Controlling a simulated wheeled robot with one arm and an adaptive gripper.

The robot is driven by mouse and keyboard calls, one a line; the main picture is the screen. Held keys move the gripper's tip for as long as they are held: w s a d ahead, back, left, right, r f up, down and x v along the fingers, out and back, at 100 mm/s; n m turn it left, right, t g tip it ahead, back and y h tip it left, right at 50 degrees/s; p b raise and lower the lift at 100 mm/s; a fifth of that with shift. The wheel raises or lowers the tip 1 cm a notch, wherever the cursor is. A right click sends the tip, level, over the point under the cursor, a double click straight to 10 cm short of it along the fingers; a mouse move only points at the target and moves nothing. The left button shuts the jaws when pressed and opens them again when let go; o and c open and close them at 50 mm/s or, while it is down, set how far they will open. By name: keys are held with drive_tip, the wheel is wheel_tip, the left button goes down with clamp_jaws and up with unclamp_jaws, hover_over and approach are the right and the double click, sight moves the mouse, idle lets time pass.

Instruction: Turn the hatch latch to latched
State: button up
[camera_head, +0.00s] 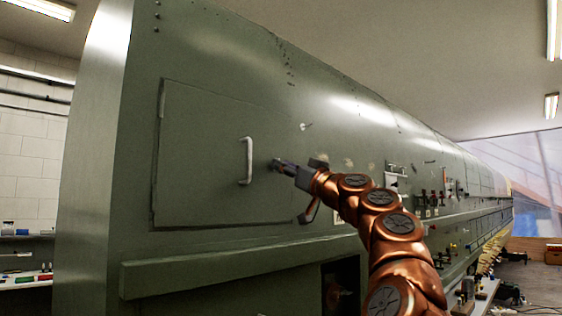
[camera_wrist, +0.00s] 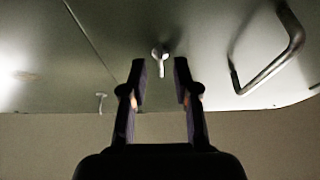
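The hatch (camera_head: 200,165) is a large green panel on the fuselage side, looking flush with the skin, with a pale bar handle (camera_head: 246,160). My gripper (camera_head: 280,165) is just right of the handle. In the wrist view, a small metal latch with a round head and short tab (camera_wrist: 161,54) sits on the panel beyond my gripper (camera_wrist: 160,82). It shows between and just past the two fingertips, which are apart with nothing between them. Contact is not visible. The head view does not show the latch clearly; my gripper covers that spot. The handle (camera_wrist: 272,60) is to the right in the wrist view.
Another small metal fitting (camera_wrist: 100,101) is left of the gripper in the wrist view; a similar fitting (camera_head: 305,126) is on the skin above the gripper. A ledge (camera_head: 240,258) runs below the hatch. Tools and fittings line the fuselage to the right.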

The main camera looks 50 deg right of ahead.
drive_tip(key=shift+w+r, duration=0.15)
drive_tip(key=shift+w, duration=0.3)
clamp_jaws()
idle(0.4)
